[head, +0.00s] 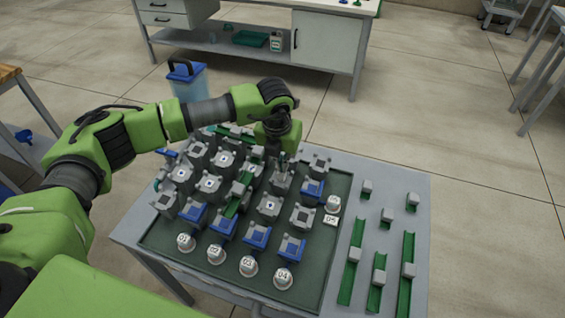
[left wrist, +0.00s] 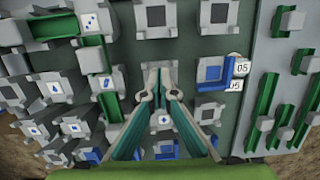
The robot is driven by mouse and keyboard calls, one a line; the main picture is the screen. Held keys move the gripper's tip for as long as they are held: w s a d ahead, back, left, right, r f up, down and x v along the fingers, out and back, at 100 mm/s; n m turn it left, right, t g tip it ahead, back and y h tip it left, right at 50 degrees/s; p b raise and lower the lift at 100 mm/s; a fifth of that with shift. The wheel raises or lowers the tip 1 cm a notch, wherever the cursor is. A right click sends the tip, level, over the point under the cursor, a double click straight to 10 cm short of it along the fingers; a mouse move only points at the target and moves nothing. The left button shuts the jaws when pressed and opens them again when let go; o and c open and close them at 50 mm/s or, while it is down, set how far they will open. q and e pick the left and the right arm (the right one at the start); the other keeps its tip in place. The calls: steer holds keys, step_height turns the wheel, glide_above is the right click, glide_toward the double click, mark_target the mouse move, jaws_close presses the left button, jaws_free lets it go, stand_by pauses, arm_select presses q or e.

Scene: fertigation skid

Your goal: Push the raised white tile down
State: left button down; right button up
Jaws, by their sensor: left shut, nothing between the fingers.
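Several grey blocks on the skid carry white tiles with small blue marks, such as one tile (head: 268,205) right of the middle in the head view and another (left wrist: 106,83) left of my fingers in the left wrist view. I cannot tell which tile is raised. My left gripper (head: 282,172) points down over the grey blocks, shut and empty. In the left wrist view its fingertips (left wrist: 156,78) meet above the green board, and a marked tile (left wrist: 165,118) shows between the fingers. Whether the tips touch anything is unclear. My right gripper is out of view.
Blue-edged blocks (head: 256,236) and numbered white knobs (head: 284,278) line the front of the board. Green channels with grey blocks (head: 408,270) lie on the table's right side. A blue-lidded container (head: 187,82) stands behind my left arm. A workbench (head: 330,50) stands at the back.

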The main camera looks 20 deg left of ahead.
arm_select(q)
steer(key=shift+f+b, duration=1.15)
steer(key=shift+f, duration=0.35)
steer(key=shift+s+r, duration=0.1)
steer(key=shift+r, duration=0.05)
steer(key=shift+r+p, duration=0.5)
steer(key=shift+r, duration=0.1)
steer(key=shift+r+p, duration=1.55)
steer(key=shift+r, duration=1.75)
steer(key=shift+f, duration=0.1)
